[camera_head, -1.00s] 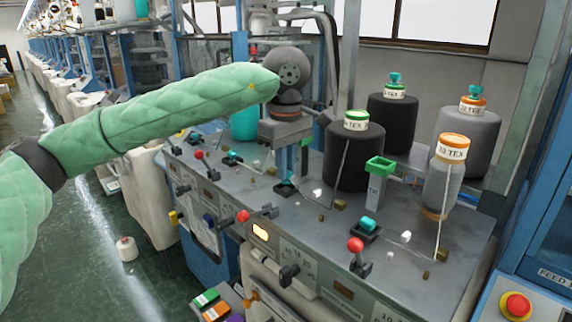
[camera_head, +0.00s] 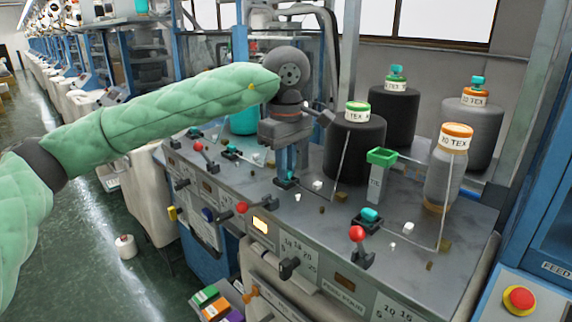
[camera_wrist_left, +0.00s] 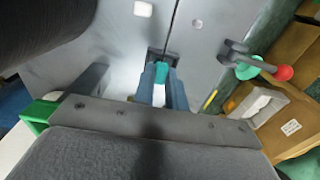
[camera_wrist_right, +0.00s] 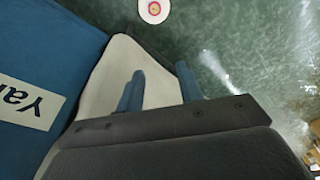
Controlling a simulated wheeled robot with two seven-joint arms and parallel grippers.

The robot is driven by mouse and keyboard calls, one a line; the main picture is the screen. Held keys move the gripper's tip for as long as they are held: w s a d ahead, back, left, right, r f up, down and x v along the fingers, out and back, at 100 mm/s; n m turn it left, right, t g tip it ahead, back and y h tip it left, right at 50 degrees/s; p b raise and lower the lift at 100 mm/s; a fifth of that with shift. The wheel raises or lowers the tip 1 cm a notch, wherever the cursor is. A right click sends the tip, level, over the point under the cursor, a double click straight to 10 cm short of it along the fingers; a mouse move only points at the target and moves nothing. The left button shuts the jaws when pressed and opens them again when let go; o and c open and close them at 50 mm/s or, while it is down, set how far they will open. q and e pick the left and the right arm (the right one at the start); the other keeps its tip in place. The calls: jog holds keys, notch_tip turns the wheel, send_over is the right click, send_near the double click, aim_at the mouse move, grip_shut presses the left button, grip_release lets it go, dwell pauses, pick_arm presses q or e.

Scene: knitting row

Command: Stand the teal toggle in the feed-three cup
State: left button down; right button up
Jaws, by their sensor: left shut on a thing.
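My left gripper (camera_head: 288,172) points down at the worktop and is shut on a teal toggle. The toggle also shows between the fingertips in the left wrist view (camera_wrist_left: 161,72). Its lower end is at a small dark cup (camera_wrist_left: 154,53); whether it is seated there is hard to tell. In the head view the cup (camera_head: 281,184) is mostly behind the fingers. I cannot read a label that marks it as feed three.
Another teal toggle (camera_head: 370,214) stands in a dark cup to the right, by a red-knobbed lever (camera_head: 357,234). Black cone (camera_head: 355,150) and green-topped grey post (camera_head: 381,175) stand right of the left gripper. Taut yarn and small lint bits are on the worktop (camera_head: 320,225).

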pick_arm(q)
jog(key=c, duration=1.4)
grip_release()
jog(key=shift+o, duration=0.2)
pick_arm(e)
jog(key=shift+r, duration=0.1)
